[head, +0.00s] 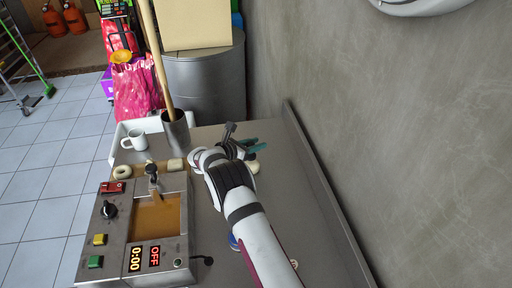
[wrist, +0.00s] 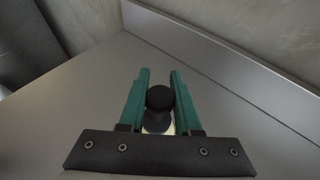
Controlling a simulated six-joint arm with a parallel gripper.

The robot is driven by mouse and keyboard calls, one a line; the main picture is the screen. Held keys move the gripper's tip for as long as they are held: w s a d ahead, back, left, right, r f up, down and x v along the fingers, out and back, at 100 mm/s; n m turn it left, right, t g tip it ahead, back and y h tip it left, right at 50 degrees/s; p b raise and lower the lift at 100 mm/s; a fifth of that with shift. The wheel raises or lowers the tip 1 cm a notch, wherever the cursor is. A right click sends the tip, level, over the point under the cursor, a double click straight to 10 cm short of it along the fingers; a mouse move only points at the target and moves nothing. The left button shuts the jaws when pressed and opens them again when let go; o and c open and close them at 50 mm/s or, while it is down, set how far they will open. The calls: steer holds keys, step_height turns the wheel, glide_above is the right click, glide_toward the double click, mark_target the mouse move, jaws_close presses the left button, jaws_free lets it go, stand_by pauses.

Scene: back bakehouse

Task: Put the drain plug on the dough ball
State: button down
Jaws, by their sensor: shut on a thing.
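My gripper (head: 254,147), with green fingers, is over the far right part of the steel counter, close to the wall. In the wrist view my gripper (wrist: 159,84) is shut on a dark drain plug (wrist: 160,98), its round black top between the fingers. A wider dark grey part shows below that top. A pale patch shows at the plug's lower edge; whether the two touch I cannot tell. In the head view a small pale lump, probably the dough ball (head: 254,165), shows just below the fingers, partly hidden by my arm. The plug is not clear in that view.
A fryer-like machine (head: 120,225) with displays stands at left front. Behind it are a pale ring (head: 123,172), a beige block (head: 175,164), a white mug (head: 136,138) and a dark pot (head: 176,130) holding a wooden stick. The counter's raised edge (head: 325,185) runs along the right.

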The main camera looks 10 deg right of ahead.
steer(key=shift+f, duration=0.75)
steer(key=shift+f, duration=0.15)
steer(key=c, duration=0.6)
jaws_free()
